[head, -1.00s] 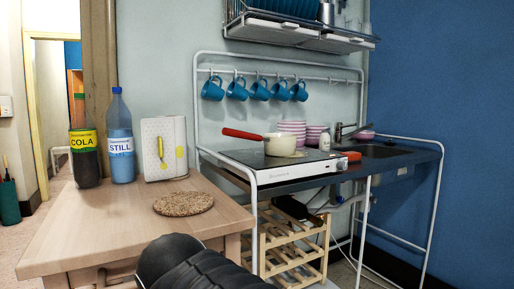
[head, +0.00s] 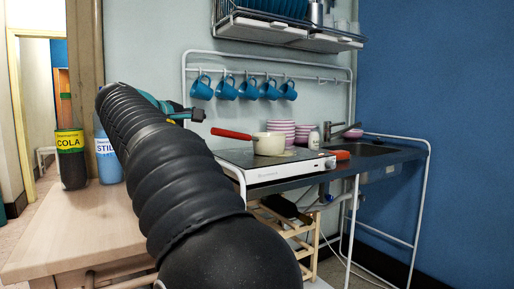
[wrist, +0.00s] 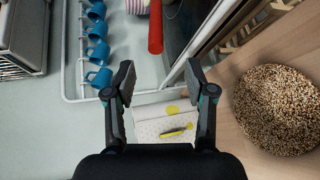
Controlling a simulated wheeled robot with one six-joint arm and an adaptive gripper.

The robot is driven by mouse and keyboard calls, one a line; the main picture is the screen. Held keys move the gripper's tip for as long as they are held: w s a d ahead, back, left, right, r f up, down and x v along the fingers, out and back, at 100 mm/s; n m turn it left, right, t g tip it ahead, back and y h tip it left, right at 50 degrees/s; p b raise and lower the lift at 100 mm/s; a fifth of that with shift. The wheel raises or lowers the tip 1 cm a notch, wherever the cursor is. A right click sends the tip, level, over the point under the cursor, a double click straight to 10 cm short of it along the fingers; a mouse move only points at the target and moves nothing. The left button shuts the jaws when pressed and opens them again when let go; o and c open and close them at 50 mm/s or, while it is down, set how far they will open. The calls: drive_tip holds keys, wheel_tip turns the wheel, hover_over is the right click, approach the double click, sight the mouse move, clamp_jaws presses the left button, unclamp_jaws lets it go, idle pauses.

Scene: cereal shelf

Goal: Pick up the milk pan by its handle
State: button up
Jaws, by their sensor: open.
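The milk pan (head: 269,144) is cream-coloured with a red handle (head: 231,134) that points left. It stands on the hob (head: 262,166). In the wrist view the red handle (wrist: 156,28) shows at the top, beyond my fingertips and apart from them; the pan's body is mostly out of that view. My gripper (wrist: 158,82) is open with nothing between its fingers. In the head view my gripper (head: 198,115) is at the end of my raised arm, up and to the left of the handle, partly hidden by the arm.
Blue mugs (head: 247,90) hang from a rail behind the hob. A dish rack (head: 290,35) is above. Cola (head: 70,160) and water (head: 108,160) bottles stand on the wooden table (head: 75,232).

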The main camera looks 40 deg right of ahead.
sight(223, 133)
drive_tip(key=x, duration=0.6)
drive_tip(key=shift+d, duration=0.2)
drive_tip(key=shift+r+p+x, duration=0.15)
drive_tip(key=shift+p+x, duration=0.1)
drive_tip(key=shift+x, duration=1.1)
drive_tip(key=shift+r+p+x, duration=0.15)
drive_tip(key=shift+p+x, duration=0.1)
drive_tip(key=shift+x, duration=1.15)
drive_tip(key=shift+s, duration=0.15)
clamp_jaws()
